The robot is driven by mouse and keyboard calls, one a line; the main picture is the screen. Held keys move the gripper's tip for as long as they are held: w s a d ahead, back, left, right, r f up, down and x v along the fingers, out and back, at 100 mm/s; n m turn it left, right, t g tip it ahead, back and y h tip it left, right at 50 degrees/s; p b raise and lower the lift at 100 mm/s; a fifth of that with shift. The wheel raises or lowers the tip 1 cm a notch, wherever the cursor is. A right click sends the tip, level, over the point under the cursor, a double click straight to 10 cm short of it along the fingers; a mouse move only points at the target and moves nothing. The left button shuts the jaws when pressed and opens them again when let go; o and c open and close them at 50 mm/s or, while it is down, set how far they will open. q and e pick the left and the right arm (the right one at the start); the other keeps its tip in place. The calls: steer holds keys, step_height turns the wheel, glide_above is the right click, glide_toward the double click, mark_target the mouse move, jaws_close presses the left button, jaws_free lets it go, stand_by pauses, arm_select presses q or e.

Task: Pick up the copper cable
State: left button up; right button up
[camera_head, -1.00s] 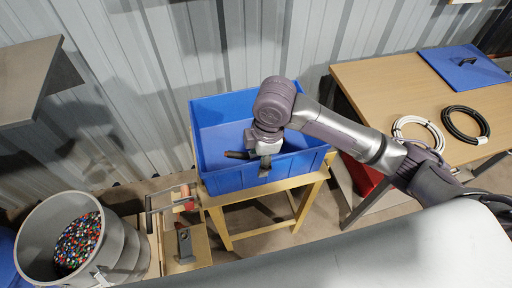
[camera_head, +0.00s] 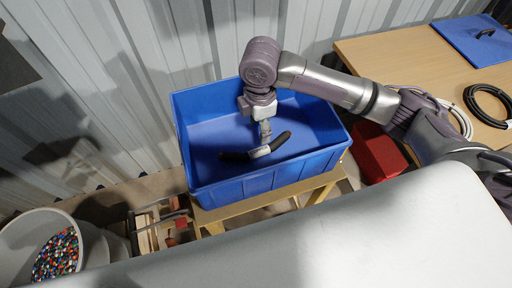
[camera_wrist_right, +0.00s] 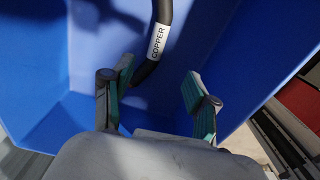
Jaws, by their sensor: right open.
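The copper cable (camera_head: 281,141) is a short, dark, bent piece with a white label, inside the blue bin (camera_head: 232,184). In the right wrist view its label reads COPPER (camera_wrist_right: 158,42), and the black cable runs down from the top edge to beyond the fingers. My right gripper (camera_head: 263,134) points down into the bin over the cable's middle. In the wrist view its two fingers (camera_wrist_right: 158,80) are spread with the cable's lower end showing between them. I cannot tell whether they touch it. My left gripper is not in view.
The bin's walls surround the gripper, on a wooden stand (camera_head: 262,202). A table (camera_head: 400,60) at right holds a white cable coil (camera_head: 461,119), a black coil (camera_head: 489,106) and a blue lid (camera_head: 482,38). A red box (camera_head: 378,152) stands below. A grey bucket (camera_head: 22,238) holds coloured granules.

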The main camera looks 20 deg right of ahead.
glide_above(259, 150)
steer(key=f, duration=0.4)
steer(key=s+f, duration=0.1)
steer(key=f, duration=0.2)
steer(key=shift+p, duration=0.3)
steer(key=f, duration=0.3)
steer(key=f+p, duration=0.1)
steer(key=shift+w+f, duration=0.25)
steer(key=shift+w, duration=0.15)
steer(key=shift+w+f, duration=0.1)
steer(key=shift+f, duration=0.5)
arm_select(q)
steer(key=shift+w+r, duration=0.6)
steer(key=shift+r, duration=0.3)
arm_select(e)
steer(key=shift+r, duration=0.1)
jaws_close()
